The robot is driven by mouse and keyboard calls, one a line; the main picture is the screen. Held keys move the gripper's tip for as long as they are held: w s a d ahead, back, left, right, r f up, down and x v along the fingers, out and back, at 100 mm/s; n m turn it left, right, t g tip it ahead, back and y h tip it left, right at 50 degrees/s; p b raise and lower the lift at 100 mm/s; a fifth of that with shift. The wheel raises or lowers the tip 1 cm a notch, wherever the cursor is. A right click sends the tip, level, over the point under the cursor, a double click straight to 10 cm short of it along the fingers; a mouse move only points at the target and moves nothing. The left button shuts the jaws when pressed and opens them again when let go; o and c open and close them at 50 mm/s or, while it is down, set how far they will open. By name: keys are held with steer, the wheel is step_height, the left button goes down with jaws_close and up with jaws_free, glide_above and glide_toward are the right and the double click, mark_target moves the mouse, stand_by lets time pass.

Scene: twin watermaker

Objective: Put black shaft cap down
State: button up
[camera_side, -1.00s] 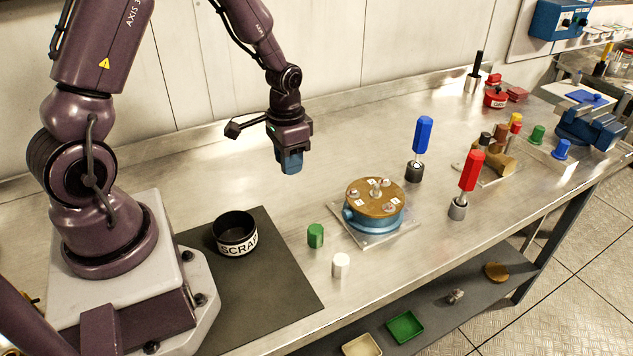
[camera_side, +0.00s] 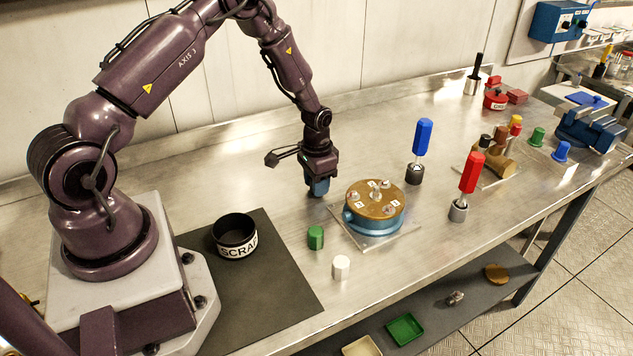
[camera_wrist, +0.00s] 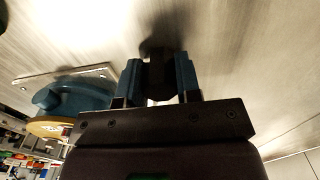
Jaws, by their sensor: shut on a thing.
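My gripper (camera_side: 318,187) is low over the bench, behind and left of the round blue and tan unit. In the wrist view my gripper (camera_wrist: 159,80) has its two blue fingers shut on the black shaft cap (camera_wrist: 158,76), a dark faceted piece. A dark shadow lies on the metal close by the cap. I cannot tell whether the cap touches the bench. In the side view the cap is hidden by the fingers.
The blue and tan unit (camera_side: 374,207) stands close on the right on a clear plate. A green cap (camera_side: 316,237) and a white cap (camera_side: 341,267) stand in front. A black SCRAP bin (camera_side: 235,235) is on the dark mat. The bench behind my gripper is clear.

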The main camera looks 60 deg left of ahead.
steer(key=o, duration=0.4)
steer(key=shift+f, duration=0.15)
steer(key=o, duration=0.5)
